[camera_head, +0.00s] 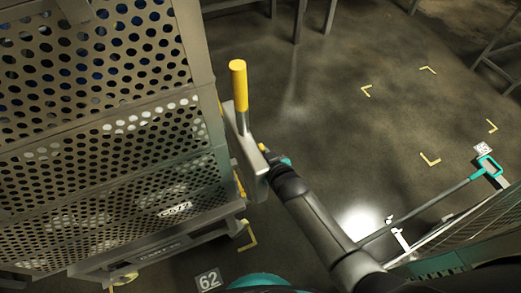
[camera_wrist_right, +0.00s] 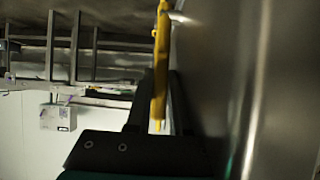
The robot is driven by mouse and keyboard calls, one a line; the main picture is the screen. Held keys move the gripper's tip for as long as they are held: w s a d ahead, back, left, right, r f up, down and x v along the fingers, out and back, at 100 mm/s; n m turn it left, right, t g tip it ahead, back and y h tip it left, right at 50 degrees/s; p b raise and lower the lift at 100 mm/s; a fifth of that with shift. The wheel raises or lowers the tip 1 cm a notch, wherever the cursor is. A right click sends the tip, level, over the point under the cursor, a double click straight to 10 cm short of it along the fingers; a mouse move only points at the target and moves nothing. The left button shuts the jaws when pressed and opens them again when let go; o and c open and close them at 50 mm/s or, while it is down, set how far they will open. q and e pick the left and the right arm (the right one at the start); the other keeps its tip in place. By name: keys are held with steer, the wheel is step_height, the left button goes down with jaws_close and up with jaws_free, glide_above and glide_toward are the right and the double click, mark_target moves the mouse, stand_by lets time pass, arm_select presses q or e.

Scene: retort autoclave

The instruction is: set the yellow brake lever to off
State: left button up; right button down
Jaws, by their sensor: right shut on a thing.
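The yellow brake lever shows in the right wrist view as a flat yellow bar (camera_wrist_right: 160,60) beside a grey metal plate (camera_wrist_right: 225,90). My right gripper (camera_wrist_right: 165,95) is shut on its lower part, with dark fingers on both sides. In the head view, only a small yellow piece (camera_head: 262,147) of it shows at my right gripper (camera_head: 269,154), beside the grey bracket (camera_head: 250,150); the rest is hidden. A separate upright handle with a yellow grip (camera_head: 238,82) rises from that bracket. My left gripper is not in view.
A perforated metal basket cart (camera_head: 110,110) fills the left, joined to the bracket. Yellow floor corners (camera_head: 430,161) mark a clear area at right. Metal frame legs stand at the top.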

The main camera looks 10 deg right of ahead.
steer(key=c, duration=0.8)
jaws_free()
steer(key=shift+c, duration=0.2)
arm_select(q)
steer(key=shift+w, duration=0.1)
arm_select(e)
steer(key=shift+o, duration=0.2)
steer(key=shift+a, duration=0.15)
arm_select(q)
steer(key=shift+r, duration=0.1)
